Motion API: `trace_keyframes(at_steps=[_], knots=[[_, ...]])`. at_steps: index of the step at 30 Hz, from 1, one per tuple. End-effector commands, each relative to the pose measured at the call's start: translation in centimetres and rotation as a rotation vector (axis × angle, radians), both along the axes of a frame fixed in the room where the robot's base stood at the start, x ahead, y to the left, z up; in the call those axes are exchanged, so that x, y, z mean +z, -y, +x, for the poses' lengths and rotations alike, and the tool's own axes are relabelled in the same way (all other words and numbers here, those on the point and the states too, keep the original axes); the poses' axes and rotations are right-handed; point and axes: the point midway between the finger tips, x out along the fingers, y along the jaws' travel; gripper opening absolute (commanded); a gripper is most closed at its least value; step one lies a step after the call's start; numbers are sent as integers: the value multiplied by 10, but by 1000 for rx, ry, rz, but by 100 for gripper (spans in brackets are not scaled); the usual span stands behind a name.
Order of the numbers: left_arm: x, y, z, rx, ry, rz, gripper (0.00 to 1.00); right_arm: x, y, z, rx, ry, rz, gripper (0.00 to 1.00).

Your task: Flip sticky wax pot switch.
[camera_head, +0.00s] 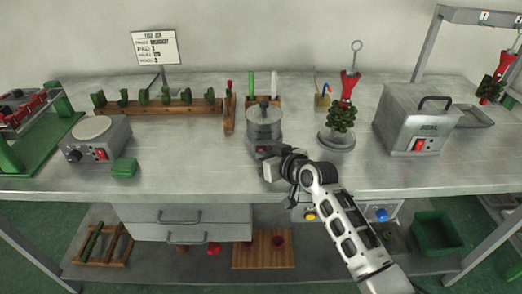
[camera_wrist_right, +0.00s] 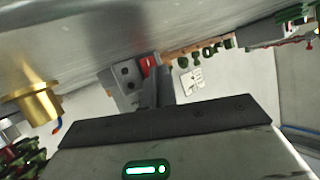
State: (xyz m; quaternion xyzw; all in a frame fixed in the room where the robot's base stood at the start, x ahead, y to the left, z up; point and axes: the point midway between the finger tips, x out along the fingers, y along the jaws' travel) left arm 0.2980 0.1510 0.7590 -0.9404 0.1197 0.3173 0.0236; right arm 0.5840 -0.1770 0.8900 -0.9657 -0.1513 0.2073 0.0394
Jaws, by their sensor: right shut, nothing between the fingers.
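The sticky wax pot (camera_head: 264,118) is a grey lidded metal pot near the middle of the bench in the head view. My right gripper (camera_head: 270,172) is at its front, low by the base, and hides part of it. In the right wrist view the shut, empty fingers (camera_wrist_right: 158,88) point at a grey box face (camera_wrist_right: 122,82) with dark round spots. A red switch (camera_wrist_right: 148,62) shows on that face right by the fingertips. I cannot tell whether they touch it. My left gripper is out of view.
A hot plate (camera_head: 94,138) with a red switch stands at the left. A grey box machine (camera_head: 415,118) with another red switch stands at the right. A red funnel and green wax tree (camera_head: 341,118) stand beside the pot.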

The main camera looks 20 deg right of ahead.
Motion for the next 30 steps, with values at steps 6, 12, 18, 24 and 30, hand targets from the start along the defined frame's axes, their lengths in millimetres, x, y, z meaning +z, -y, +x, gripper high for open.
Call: trace_keyframes(at_steps=[6, 12, 18, 24, 30], knots=[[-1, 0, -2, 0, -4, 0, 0, 0, 0, 1, 0, 0, 0, 0], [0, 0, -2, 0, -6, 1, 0, 0, 0, -1, 0, 0, 0, 0], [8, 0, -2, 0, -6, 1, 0, 0, -3, -10, 0, -1, 1, 0], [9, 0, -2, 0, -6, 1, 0, -2, -4, -13, -1, 1, 1, 0], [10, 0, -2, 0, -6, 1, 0, -2, -4, -14, 0, 0, 0, 0]])
